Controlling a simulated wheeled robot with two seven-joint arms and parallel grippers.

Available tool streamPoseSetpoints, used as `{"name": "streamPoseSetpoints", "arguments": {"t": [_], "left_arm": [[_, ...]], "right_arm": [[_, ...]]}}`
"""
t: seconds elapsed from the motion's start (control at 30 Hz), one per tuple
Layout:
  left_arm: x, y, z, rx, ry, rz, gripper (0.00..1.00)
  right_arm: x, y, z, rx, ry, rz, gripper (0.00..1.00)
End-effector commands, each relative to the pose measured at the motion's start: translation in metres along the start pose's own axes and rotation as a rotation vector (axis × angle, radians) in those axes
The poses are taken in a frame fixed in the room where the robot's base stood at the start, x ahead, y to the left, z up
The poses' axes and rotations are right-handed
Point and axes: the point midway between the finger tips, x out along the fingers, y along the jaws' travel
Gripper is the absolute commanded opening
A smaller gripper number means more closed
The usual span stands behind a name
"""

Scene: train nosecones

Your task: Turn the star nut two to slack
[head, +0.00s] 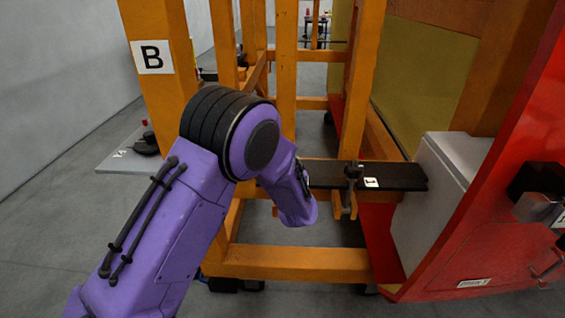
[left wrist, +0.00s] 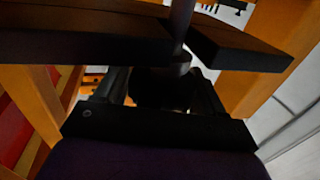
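In the left wrist view a dark round knob, seemingly a star nut (left wrist: 165,88), sits below a grey upright rod (left wrist: 181,22). The rod passes between two black plates (left wrist: 75,38). My left gripper (left wrist: 160,92) has a finger on each side of the knob; the deep shadow hides whether they touch it. No number shows on this knob. The arm hides the left gripper's fingertips there. My right gripper is out of view.
An orange frame (head: 290,264) surrounds the work area, with post B (head: 155,90) at left. A red panel (head: 480,240) and a light grey box (head: 440,195) close off the right. A grey shelf (head: 115,160) juts out at left. Grey floor lies open at far left.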

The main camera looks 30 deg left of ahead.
Motion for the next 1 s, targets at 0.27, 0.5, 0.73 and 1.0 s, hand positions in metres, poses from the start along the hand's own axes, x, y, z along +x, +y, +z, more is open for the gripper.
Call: {"name": "streamPoseSetpoints", "arguments": {"t": [0.27, 0.5, 0.73, 1.0], "left_arm": [[0.0, 0.0, 0.0, 0.0, 0.0, 0.0, 0.8], [-0.032, 0.001, 0.003, 0.002, 0.001, 0.004, 0.8], [-0.085, 0.001, 0.002, 0.001, 0.002, 0.003, 0.8], [-0.106, 0.0, 0.0, 0.001, 0.0, 0.001, 0.8]], "right_arm": [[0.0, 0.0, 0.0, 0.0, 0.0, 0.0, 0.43], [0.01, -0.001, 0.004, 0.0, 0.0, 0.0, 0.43], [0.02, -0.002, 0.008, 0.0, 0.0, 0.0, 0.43], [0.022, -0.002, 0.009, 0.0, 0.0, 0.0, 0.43]]}}
